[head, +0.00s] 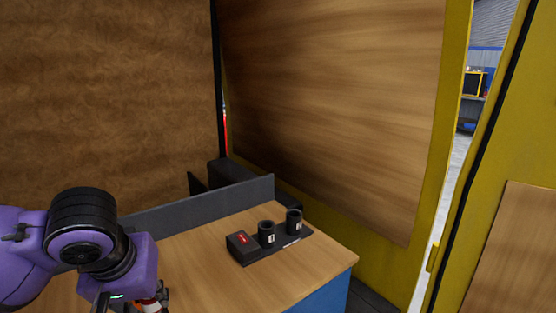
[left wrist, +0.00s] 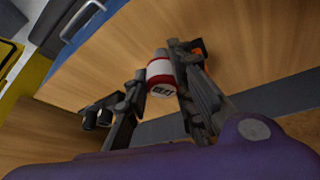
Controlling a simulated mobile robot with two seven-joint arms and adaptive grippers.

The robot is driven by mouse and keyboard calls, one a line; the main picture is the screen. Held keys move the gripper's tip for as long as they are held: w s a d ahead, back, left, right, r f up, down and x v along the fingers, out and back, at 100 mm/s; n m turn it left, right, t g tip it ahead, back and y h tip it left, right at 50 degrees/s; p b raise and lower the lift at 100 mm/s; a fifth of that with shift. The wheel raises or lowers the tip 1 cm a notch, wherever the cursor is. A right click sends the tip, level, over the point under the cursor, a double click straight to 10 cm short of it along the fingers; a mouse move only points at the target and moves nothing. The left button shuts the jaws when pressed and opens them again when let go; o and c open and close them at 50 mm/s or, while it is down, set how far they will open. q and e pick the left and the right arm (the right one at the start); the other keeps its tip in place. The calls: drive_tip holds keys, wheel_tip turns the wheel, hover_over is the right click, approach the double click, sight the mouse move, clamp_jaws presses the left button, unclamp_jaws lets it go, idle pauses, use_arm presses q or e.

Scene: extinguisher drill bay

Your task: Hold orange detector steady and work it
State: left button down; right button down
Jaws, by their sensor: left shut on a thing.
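The orange-red detector is a short cylinder with a wide white band and dark lettering; in the left wrist view (left wrist: 160,72) it sits between my fingers. My left gripper (left wrist: 160,80) is shut on it. A small orange patch (left wrist: 198,51) shows beside the right-hand finger; I cannot tell whether it belongs to the detector. In the head view only a bit of the detector (head: 150,304) shows at the bottom edge, below my left wrist. The rest is hidden or cut off. My right gripper is in neither view.
A dark holder with a black box (head: 242,247) and two black cups (head: 267,234) (head: 294,222) stands on the wooden bench top (head: 200,265). A low dark rail (head: 210,203) runs along the bench's back edge. Bare bench lies between my left wrist and the holder.

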use_arm(q)
drive_tip(key=d+f+m+h, duration=0.1)
drive_tip(key=d+m, duration=0.2)
drive_tip(key=d, duration=0.5)
drive_tip(key=shift+w+d+m+p, duration=0.15)
drive_tip(key=shift+w+m+p, duration=0.2)
drive_tip(key=shift+p, duration=0.1)
